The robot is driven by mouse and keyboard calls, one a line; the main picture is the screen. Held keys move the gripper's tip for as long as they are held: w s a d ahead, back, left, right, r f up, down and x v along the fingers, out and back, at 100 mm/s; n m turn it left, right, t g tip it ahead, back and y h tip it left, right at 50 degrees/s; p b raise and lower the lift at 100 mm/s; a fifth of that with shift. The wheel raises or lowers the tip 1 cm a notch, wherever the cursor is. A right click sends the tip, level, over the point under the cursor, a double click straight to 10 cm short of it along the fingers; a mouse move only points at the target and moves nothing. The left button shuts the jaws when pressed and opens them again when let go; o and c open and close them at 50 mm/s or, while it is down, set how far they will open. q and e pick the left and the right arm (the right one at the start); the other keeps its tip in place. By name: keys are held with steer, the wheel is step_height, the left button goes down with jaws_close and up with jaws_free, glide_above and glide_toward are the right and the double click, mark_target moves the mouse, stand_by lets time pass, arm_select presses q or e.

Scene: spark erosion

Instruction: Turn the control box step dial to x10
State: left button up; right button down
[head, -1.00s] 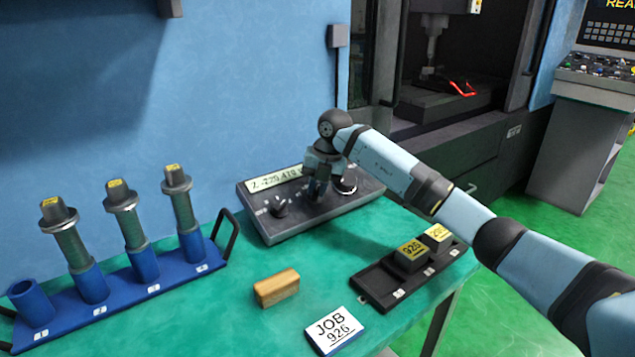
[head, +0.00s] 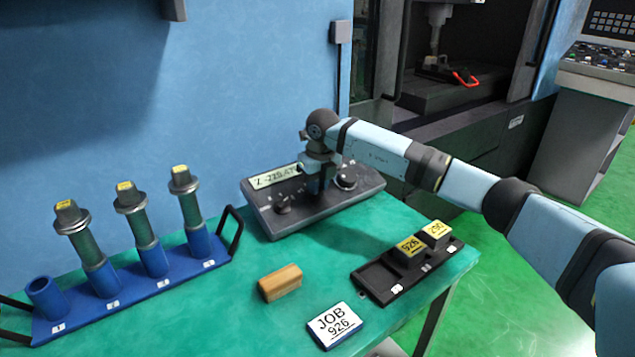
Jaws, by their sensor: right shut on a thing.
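The grey control box (head: 330,213) stands on the green table against the blue wall. Its display, partly covered by my gripper, reads a Z value. A small dark knob (head: 283,206) sits at the left of its face and a larger knob (head: 345,178) at the right. My right gripper (head: 315,190) points down over the middle of the box, between these knobs. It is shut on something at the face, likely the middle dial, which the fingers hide. The dial's setting and the x10 mark cannot be read. My left gripper does not show.
A blue rack (head: 130,292) with several capped electrode holders stands at the left. A wooden block (head: 280,283), a JOB 926 card (head: 335,326) and a black tray (head: 375,286) with two yellow-labelled blocks lie in front. The machine (head: 450,85) is behind at right.

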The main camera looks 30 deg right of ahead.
mark_target(321, 191)
stand_by(0.5)
steer(key=c, duration=1.1)
jaws_free()
arm_select(q)
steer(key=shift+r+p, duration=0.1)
steer(key=shift+p, duration=0.45)
arm_select(e)
steer(key=r, duration=0.4)
steer(key=s+r, duration=0.1)
steer(key=r, duration=0.8)
steer(key=shift+s+d+r, duration=0.1)
steer(key=shift+s+r, duration=0.3)
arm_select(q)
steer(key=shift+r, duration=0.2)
